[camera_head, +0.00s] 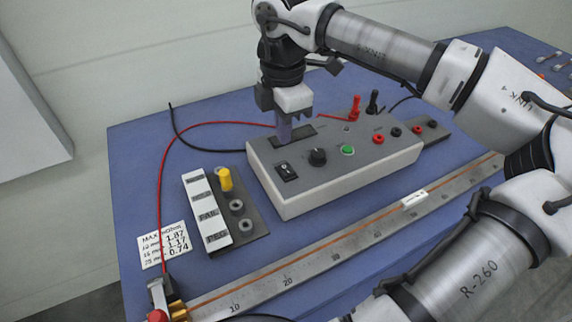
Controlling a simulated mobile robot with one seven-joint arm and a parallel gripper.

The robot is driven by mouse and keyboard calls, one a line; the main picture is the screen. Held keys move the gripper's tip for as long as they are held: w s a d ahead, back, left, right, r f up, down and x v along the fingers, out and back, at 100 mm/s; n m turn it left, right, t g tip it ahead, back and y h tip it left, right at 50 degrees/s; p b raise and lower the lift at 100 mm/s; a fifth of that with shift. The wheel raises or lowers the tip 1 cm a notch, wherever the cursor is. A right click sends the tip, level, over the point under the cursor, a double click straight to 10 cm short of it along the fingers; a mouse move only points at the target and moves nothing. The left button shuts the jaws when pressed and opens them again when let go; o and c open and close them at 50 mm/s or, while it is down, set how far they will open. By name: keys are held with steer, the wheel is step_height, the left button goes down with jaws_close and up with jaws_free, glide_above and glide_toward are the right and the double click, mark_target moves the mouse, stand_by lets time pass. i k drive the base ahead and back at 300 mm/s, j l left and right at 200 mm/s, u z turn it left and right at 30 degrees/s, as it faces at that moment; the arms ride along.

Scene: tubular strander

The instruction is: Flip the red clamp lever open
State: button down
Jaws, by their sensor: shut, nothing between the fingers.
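The clamp (178,309) sits at the lower left, at the left end of the long ruler bar, and is partly cut off by the bottom edge. It shows a brass-coloured block and a small pale upright part. A red part (157,315), seemingly the lever's end, shows at the frame's bottom edge; I cannot tell its angle. My gripper (284,138) points down over the rear left of the grey instrument box, far above and right of the clamp. Its fingers are shut and empty. I cannot tell whether they touch the box.
The instrument box (345,182) has a rocker switch, knob, green button and sockets. A red cable (163,190) runs to the clamp's area. A labelled block (206,207) stands beside a plate with a yellow peg (225,179). The ruler bar (330,247) crosses the blue table's front.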

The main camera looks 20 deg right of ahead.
mark_target(162, 313)
steer(key=k, duration=1)
